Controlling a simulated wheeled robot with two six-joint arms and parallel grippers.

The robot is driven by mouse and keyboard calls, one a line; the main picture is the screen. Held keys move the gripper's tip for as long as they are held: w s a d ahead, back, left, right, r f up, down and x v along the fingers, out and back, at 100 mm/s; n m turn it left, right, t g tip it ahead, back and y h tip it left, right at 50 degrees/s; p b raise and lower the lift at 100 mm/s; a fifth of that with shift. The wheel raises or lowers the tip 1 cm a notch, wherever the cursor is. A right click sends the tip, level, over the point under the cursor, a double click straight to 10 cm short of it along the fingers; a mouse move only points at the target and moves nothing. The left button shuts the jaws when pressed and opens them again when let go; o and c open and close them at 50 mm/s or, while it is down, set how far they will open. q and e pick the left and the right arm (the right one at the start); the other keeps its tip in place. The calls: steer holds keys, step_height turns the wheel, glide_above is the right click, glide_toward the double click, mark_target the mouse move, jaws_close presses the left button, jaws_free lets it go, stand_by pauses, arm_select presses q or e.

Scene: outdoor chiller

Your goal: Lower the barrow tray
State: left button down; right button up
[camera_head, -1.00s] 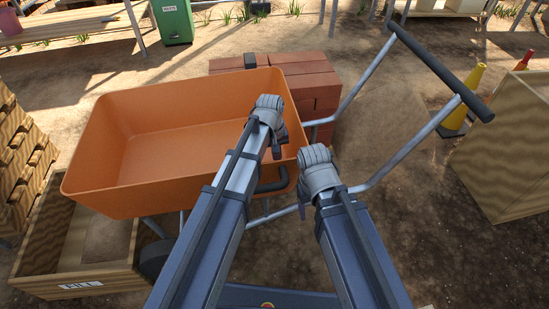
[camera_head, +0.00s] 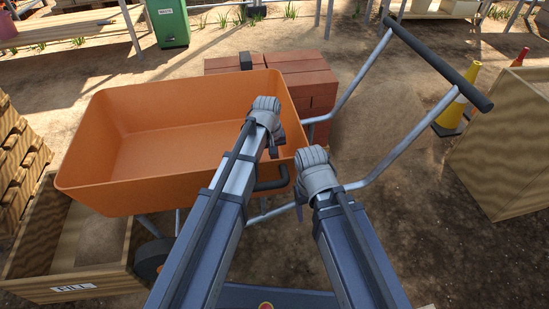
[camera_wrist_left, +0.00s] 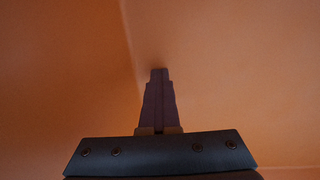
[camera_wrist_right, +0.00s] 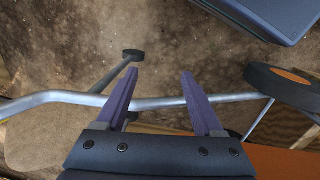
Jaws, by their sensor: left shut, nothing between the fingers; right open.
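The orange barrow tray (camera_head: 160,145) fills the left middle of the head view, mounted on a grey tube frame. Its open top shows an empty inside. A dark loop handle (camera_head: 271,184) is on its near right end. My left gripper (camera_head: 274,150) points down over the tray's right end. In the left wrist view its fingers (camera_wrist_left: 158,72) are shut and empty before an orange surface; contact is unclear. My right gripper (camera_head: 299,211) is outside the tray's right end. In the right wrist view its open fingers (camera_wrist_right: 160,72) straddle a grey frame tube (camera_wrist_right: 165,102) in the picture, apparently unheld.
The barrow's black push bar (camera_head: 440,62) rises at right. A brick stack (camera_head: 315,85) stands behind. A wooden box labelled FILL (camera_head: 40,245) lies below the tray's left end. A plywood box (camera_head: 505,145) and yellow cone (camera_head: 460,98) stand right. A green bin (camera_head: 168,22) is behind.

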arm_select(q)
steer(key=shift+s+d+f, duration=0.15)
steer(key=shift+s+f, duration=0.15)
steer(key=shift+s, duration=0.1)
arm_select(e)
steer(key=shift+f, duration=0.25)
arm_select(q)
steer(key=shift+w+r+p, duration=0.2)
steer(key=shift+r+p, duration=0.5)
steer(key=shift+p, duration=0.55)
step_height(320, 180, up, 13)
steer(key=p, duration=1.3)
steer(key=shift+w, duration=0.2)
arm_select(e)
step_height(320, 180, up, 15)
steer(key=shift+d, duration=0.3)
steer(key=shift+w+f, duration=0.1)
